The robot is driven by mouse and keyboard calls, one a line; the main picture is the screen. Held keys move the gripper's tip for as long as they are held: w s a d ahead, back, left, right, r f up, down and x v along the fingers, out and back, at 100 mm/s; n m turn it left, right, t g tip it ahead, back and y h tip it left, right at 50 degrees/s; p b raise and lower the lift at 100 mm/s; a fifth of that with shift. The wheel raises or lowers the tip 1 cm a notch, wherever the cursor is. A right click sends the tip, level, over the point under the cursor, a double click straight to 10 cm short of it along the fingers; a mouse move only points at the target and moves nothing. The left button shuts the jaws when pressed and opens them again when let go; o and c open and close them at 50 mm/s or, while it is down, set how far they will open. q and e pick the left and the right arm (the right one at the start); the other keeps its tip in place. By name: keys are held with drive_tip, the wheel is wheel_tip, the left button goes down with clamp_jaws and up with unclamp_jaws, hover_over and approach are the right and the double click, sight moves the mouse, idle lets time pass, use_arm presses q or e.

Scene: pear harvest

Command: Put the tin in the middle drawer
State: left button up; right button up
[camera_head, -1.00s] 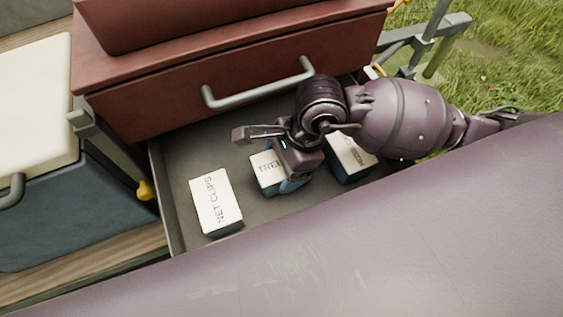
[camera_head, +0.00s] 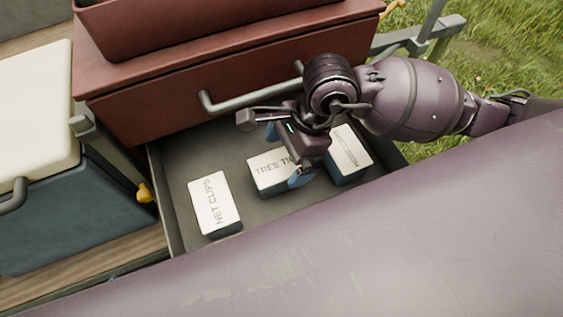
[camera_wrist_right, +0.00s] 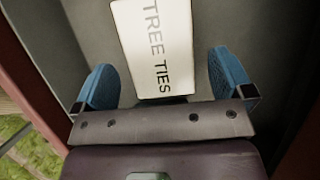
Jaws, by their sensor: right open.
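A tin labelled TREE TIES (camera_head: 268,172) with a white top and dark blue sides stands in the open grey drawer (camera_head: 178,178), between two other tins. My right gripper (camera_head: 286,155) is open just over its right end. In the right wrist view, the tin's top (camera_wrist_right: 158,45) lies ahead of and between the two blue fingers (camera_wrist_right: 162,82), with a gap on each side. The gripper covers part of the label in the head view. My left gripper is out of view.
A NET CLIPS tin (camera_head: 214,203) stands on the left in the drawer and another white-topped tin (camera_head: 350,150) on the right. A shut red drawer (camera_head: 150,105) with a grey bar handle (camera_head: 230,103) is above. A pale-lidded dark box (camera_head: 45,215) stands left.

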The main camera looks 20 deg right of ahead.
sight(282, 162)
drive_tip(key=shift+v, duration=1.1)
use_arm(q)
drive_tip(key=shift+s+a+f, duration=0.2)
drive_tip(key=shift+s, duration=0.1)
use_arm(e)
drive_tip(key=shift+d+r, duration=0.15)
drive_tip(key=shift+r, duration=0.25)
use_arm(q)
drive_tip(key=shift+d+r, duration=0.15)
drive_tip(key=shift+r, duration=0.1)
